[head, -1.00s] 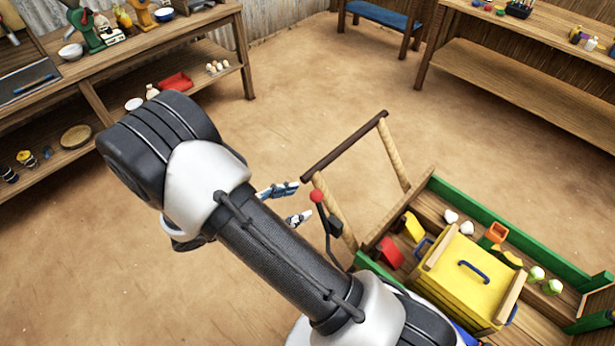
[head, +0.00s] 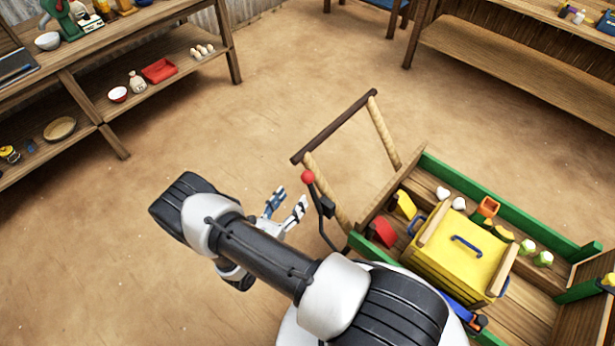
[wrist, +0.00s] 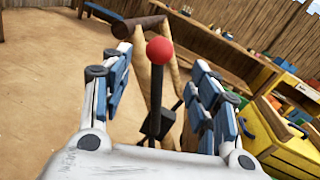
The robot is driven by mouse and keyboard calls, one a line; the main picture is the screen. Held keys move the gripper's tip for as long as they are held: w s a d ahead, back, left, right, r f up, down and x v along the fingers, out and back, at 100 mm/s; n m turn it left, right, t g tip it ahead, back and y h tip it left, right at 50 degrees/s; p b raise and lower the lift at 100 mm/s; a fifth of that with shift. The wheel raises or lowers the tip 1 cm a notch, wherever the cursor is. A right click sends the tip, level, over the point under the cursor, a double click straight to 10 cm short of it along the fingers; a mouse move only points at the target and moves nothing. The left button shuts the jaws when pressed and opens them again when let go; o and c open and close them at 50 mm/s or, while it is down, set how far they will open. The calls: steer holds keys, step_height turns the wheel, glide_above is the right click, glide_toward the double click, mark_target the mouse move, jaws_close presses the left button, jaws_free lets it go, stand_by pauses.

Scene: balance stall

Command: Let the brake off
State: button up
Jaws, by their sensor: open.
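The brake lever is a black rod with a red ball knob (head: 308,177), standing at the handle end of the wooden cart (head: 440,165). Its lower rod bends down beside the cart's corner. My gripper (head: 288,203) is open just left of the lever in the head view. In the wrist view the red knob (wrist: 160,50) and black rod (wrist: 156,100) appear between the two spread fingers of my gripper (wrist: 160,95). The knob looks a little beyond the fingertips, and I cannot tell the exact gap. No finger visibly touches the lever.
The cart's push handle (head: 335,127) rises right behind the lever. A yellow box (head: 465,260) and several small items fill the cart bed. A wooden shelf (head: 150,100) stands at the upper left, a bench (head: 510,75) at the upper right. The floor between is clear.

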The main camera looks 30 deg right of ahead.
mark_target(304, 182)
steer(key=b+x, duration=0.1)
steer(key=x, duration=0.9)
steer(key=shift+w+d, duration=0.2)
steer(key=shift+c, duration=0.5)
jaws_close()
